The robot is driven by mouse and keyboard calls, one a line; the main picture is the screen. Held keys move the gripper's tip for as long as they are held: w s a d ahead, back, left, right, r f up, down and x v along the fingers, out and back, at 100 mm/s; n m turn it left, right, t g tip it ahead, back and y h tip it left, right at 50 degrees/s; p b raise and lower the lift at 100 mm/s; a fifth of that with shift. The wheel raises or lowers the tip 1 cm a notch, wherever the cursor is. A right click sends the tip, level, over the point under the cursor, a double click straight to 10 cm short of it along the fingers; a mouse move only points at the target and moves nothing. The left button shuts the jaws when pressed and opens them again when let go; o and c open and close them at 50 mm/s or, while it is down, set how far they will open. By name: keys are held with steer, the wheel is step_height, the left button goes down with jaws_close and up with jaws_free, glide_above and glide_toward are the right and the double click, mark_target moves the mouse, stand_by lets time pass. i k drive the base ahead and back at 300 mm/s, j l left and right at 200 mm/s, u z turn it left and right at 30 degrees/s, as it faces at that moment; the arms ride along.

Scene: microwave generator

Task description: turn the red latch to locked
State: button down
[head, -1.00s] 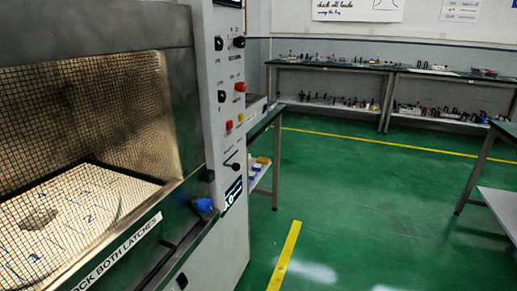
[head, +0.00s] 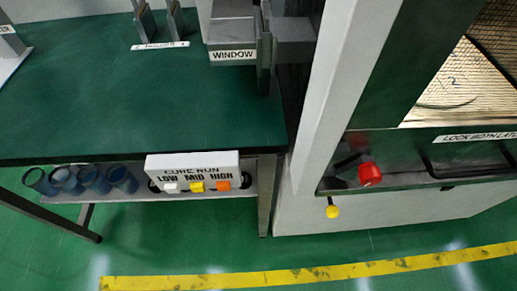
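The red latch (head: 370,174) shows in the head view, right of centre. It is a red knob on the dark lower frame (head: 415,181) of the microwave generator's door, near that frame's left end. A dark piece beside the knob is too dim to make out, and I cannot tell which way the latch is turned. My gripper is not in view.
A yellow knob (head: 333,211) hangs below the red latch. Green floor with a yellow line (head: 300,275) lies in front.

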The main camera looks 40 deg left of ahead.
mark_target(364, 167)
steer(key=u, duration=0.6)
steer(key=l+z, duration=0.15)
steer(key=l, duration=0.7)
steer(key=i+l+z, duration=0.15)
steer(key=l, duration=0.75)
